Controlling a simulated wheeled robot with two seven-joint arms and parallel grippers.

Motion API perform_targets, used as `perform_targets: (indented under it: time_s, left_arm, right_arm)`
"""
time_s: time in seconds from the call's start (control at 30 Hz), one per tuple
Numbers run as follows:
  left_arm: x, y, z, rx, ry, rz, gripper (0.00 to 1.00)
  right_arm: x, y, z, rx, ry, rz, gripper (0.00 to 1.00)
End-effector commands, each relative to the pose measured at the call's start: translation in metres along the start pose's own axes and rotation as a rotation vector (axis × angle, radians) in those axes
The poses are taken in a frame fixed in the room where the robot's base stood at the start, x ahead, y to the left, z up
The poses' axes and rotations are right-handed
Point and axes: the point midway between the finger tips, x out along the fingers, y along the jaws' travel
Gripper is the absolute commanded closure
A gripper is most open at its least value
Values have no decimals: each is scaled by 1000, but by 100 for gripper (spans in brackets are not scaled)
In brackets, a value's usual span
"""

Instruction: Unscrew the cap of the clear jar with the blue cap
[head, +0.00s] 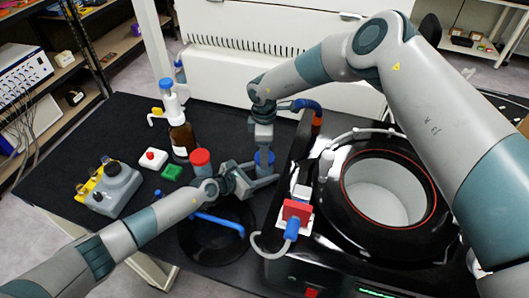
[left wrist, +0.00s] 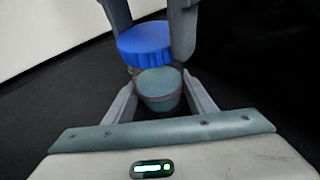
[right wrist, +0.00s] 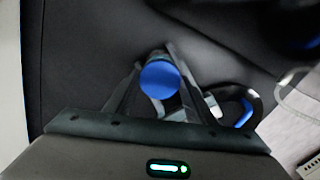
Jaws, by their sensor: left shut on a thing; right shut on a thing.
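The clear jar (left wrist: 160,85) stands between the fingers of my left gripper (left wrist: 160,100), which is shut on its body. The blue cap (left wrist: 145,38) is above the jar, between the fingers of my right gripper (right wrist: 160,85), which is shut on it from above. In the left wrist view the cap looks tilted and a little to the left of the jar. A narrow band shows between them, and I cannot tell whether they touch. In the head view the blue cap (head: 264,158) is partly covered by my right gripper (head: 264,148), and my left gripper (head: 250,180) reaches in from the left.
The freeze dryer (head: 325,240) with its round open chamber stands right of the jar. A red-capped jar (head: 201,158), a brown bottle (head: 182,140) and a grey device (head: 118,190) stand to the left.

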Motion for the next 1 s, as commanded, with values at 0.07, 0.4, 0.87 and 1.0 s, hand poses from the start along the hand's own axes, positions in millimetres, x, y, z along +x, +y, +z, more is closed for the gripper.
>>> perform_targets:
  time_s: [0.07, 0.4, 0.87, 1.0]
  left_arm:
    - [0, 0, 0, 0, 0, 0, 100]
    - [0, 0, 0, 0, 0, 0, 100]
    - [0, 0, 0, 0, 0, -1, 100]
    - [0, 0, 0, 0, 0, -1, 100]
  right_arm:
    - [0, 0, 0, -126, 2, 0, 78]
    - [0, 0, 0, -675, 2, 0, 78]
    - [-1, 1, 0, -866, -1, 2, 78]
    - [-1, 1, 0, -865, -1, 2, 32]
